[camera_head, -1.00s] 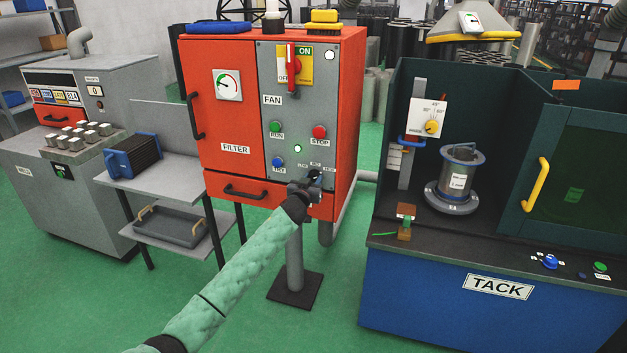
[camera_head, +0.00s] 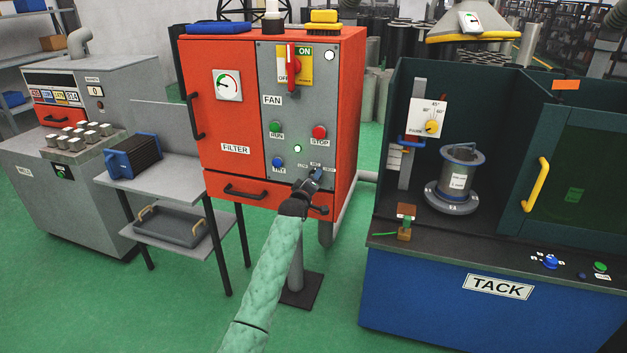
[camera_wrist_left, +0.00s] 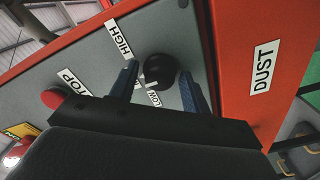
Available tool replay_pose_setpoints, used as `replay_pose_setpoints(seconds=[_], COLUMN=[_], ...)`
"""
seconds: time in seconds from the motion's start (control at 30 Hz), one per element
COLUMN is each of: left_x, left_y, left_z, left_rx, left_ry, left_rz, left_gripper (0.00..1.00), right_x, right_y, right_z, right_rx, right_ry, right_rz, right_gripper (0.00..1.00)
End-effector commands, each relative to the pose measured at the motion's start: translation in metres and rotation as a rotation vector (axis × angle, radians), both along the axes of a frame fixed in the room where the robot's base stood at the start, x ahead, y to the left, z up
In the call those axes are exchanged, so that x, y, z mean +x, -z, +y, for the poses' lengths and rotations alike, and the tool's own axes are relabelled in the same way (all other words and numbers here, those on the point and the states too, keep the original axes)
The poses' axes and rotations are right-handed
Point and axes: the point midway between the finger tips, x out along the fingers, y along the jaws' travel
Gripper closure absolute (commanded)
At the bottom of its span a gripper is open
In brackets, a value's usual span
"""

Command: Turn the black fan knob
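The black fan knob (camera_wrist_left: 160,70) sits on the grey panel in the left wrist view, beside the HIGH and LOW labels. A short white mark shows on it, towards the LOW label. My left gripper (camera_wrist_left: 158,84) has one finger on each side of the knob. The fingers are apart, and a narrow gap shows at the left finger; I cannot tell contact at the right one. In the head view my left gripper (camera_head: 317,178) is at the lower right of the grey panel (camera_head: 290,125) and hides most of the knob. My right gripper is not in view.
Above the gripper are the red STOP button (camera_head: 320,132), green RUN button (camera_head: 275,127) and blue TRY button (camera_head: 278,162). A black-handled drawer (camera_head: 245,192) lies below left. The blue TACK bench (camera_head: 430,300) stands to the right.

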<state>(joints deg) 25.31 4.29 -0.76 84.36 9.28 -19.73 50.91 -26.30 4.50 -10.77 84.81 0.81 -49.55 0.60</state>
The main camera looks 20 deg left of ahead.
Motion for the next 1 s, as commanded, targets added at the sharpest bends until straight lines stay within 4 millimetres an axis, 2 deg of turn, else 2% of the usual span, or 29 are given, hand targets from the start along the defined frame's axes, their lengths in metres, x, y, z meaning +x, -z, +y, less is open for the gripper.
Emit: replay_pose_setpoints(seconds=[0.03,0.1,0.43,1.0], left_x=[0.000,0.000,-0.003,-0.039], left_y=[0.000,0.000,-0.001,-0.001], left_z=[0.001,0.000,0.000,0.002], left_rx=[0.002,0.003,0.006,0.006], left_ry=[0.000,0.000,0.000,0.000], left_rz=[0.000,0.000,0.000,0.000], left_gripper=[0.43,0.33,0.33,0.33], right_x=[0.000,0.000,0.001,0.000], right_y=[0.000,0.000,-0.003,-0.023], right_z=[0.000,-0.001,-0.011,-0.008], right_rx=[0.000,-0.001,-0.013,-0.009], right_ry=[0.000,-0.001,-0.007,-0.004], right_rz=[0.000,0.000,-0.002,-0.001], right_gripper=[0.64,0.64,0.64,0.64])
